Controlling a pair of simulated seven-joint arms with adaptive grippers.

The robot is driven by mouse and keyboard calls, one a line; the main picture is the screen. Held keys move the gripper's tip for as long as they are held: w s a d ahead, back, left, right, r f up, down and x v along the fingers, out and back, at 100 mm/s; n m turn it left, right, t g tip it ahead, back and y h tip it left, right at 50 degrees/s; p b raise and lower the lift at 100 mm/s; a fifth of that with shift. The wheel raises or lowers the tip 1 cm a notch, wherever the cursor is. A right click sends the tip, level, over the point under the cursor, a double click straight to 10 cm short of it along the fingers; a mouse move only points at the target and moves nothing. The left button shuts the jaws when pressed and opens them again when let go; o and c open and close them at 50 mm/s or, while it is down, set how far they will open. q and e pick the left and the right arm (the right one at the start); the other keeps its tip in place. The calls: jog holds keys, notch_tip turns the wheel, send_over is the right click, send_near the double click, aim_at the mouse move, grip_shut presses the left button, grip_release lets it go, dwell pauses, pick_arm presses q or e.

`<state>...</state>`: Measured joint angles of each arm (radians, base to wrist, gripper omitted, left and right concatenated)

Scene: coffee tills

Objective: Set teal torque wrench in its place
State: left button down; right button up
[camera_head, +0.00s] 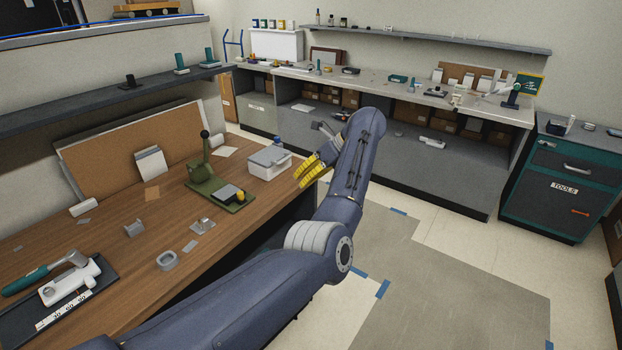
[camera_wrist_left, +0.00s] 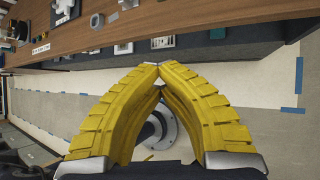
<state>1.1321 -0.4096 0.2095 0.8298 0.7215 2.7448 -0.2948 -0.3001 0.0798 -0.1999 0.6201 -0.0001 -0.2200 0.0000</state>
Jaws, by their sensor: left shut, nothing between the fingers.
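The torque wrench (camera_head: 25,281) has a teal handle and a grey head. It lies at the near left of the wooden bench, its head by the far end of a white block-like holder (camera_head: 70,284). The holder is on a black tray (camera_head: 108,270) with a white marked strip. I cannot tell whether the head rests on the holder or beside it. My left gripper (camera_head: 308,172), with yellow ribbed fingers, is shut and empty beyond the bench's right edge, far from the wrench. In the left wrist view its fingertips (camera_wrist_left: 160,68) meet above the floor. My right gripper is not in view.
Small grey fixtures (camera_head: 168,261) lie between press and tray. A teal tool cabinet (camera_head: 560,185) stands at right. The floor (camera_head: 450,270) is clear.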

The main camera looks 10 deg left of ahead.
pick_arm(q)
jog(key=shift+w+d, duration=0.25)
jog(key=shift+d, duration=0.25)
jog(key=shift+w+d, duration=0.2)
jog(key=shift+d, duration=0.3)
jog(key=shift+d, duration=0.1)
jog(key=shift+f, duration=1.7)
dwell(0.4)
